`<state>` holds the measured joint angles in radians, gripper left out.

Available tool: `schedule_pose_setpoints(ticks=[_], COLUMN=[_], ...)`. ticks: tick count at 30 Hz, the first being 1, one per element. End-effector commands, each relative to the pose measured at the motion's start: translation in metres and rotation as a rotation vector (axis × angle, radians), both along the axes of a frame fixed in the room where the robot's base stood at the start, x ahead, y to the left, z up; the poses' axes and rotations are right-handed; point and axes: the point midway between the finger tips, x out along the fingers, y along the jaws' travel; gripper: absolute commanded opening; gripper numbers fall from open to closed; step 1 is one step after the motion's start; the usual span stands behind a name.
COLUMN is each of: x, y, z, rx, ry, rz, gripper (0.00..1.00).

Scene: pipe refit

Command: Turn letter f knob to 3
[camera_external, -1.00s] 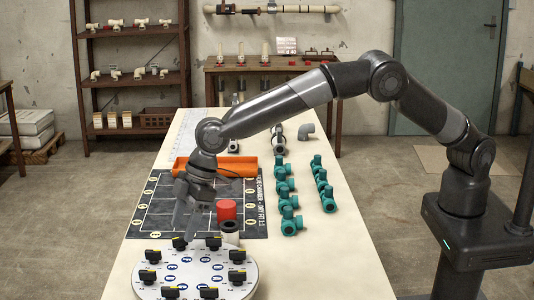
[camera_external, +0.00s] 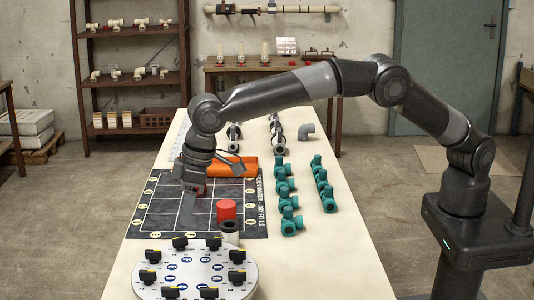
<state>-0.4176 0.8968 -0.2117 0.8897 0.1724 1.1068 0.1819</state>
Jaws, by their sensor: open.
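A round white dial board (camera_external: 194,272) lies at the near left end of the table. Several black knobs with yellow marks stand around its rim, such as one at the back (camera_external: 180,243) and one at the right (camera_external: 237,257). The letters beside them are too small to read, so I cannot tell which knob is f. My gripper (camera_external: 193,192) is above the black grid mat (camera_external: 158,219), behind the board and apart from every knob. Its fingers are partly hidden by the wrist, and nothing shows held in it.
An orange tray (camera_external: 236,168) is behind. Teal valves (camera_external: 289,221) stand in rows to the right. The table's near right part (camera_external: 330,270) is clear.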

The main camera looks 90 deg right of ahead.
Motion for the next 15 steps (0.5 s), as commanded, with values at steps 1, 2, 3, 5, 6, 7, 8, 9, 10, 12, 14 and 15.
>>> schedule_pose_setpoints(ticks=[1, 2, 3, 5, 6, 7, 8, 9, 10, 12, 14, 15], x=[0.001, 0.001, 0.001, 0.002, 0.002, 0.002, 0.001, 0.002, 0.001, 0.001, 0.0, -0.001], y=[0.005, 0.007, 0.009, 0.013, 0.016, 0.019, 0.02, 0.023, 0.025, 0.03, 0.035, 0.038], z=[-0.003, -0.004, -0.005, -0.008, -0.009, -0.01, -0.012, -0.013, -0.014, -0.017, -0.019, -0.02], rx=[-0.004, -0.007, -0.01, -0.013, -0.016, -0.018, -0.023, -0.026, -0.028, -0.036, -0.041, -0.046], ry=[0.008, 0.012, 0.019, 0.026, 0.032, 0.034, 0.038, 0.04, 0.042, 0.046, 0.049, 0.048], rz=[-0.034, -0.057, -0.089, -0.137, -0.17, -0.194, -0.218, -0.25, -0.276, -0.332, -0.381, -0.413], gripper=[0.55, 0.55, 0.55, 0.55, 0.55, 0.55, 0.55, 0.55, 0.55, 0.55, 0.55, 0.55])
